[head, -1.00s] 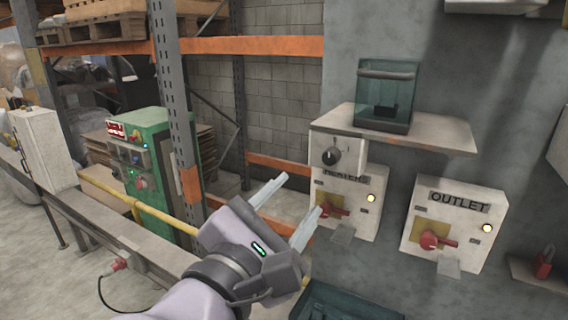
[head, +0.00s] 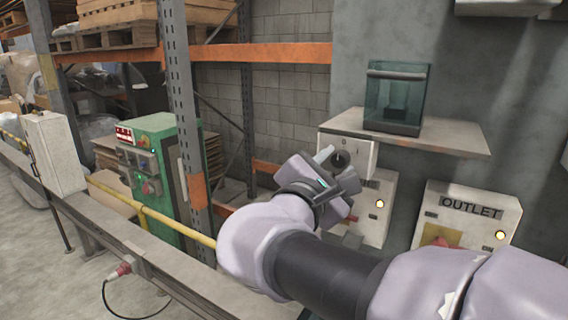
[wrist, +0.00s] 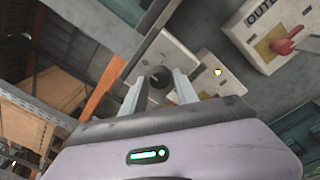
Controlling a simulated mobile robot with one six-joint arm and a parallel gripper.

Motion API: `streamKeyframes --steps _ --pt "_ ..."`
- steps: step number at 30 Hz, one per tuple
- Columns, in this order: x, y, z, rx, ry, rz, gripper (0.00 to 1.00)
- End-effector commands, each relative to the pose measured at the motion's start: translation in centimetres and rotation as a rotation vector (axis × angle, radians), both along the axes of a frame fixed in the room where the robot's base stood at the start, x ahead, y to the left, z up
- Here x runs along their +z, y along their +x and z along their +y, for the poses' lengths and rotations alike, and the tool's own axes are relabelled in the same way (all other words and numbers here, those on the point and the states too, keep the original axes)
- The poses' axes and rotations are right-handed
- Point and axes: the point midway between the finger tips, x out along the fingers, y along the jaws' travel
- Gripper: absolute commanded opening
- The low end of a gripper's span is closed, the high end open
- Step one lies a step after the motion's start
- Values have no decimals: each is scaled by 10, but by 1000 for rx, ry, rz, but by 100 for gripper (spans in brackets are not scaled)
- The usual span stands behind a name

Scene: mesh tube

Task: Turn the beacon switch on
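A small white switch box (head: 362,151) with a black rotary knob (head: 341,158) and "0" and "I" marks sits on the wall under the shelf. No beacon label is readable on it. My gripper (head: 334,172) is at this box, partly covering it. In the wrist view, the black knob (wrist: 159,77) lies between the tips of my two pale fingers, which are apart, one on each side. I cannot tell whether either finger touches the knob.
A heater box (head: 375,205) with a lit yellow lamp is below, mostly behind my arm. The outlet box (head: 466,212) with a red handle is to the right. A shelf (head: 455,138) carrying a teal glass case (head: 395,98) juts out just above my gripper.

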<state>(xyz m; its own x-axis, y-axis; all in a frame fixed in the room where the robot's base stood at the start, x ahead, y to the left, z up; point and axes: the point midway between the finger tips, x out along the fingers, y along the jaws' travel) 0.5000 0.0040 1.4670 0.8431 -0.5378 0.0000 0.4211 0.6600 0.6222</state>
Motion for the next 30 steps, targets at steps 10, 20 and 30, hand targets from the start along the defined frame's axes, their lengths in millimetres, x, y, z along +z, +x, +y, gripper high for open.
streamKeyframes --steps 10,20,30 --pt "0 0 0 0 3 -2 0" --pt "-5 0 0 0 103 -77 0" --pt "-8 0 1 1 348 -255 0"
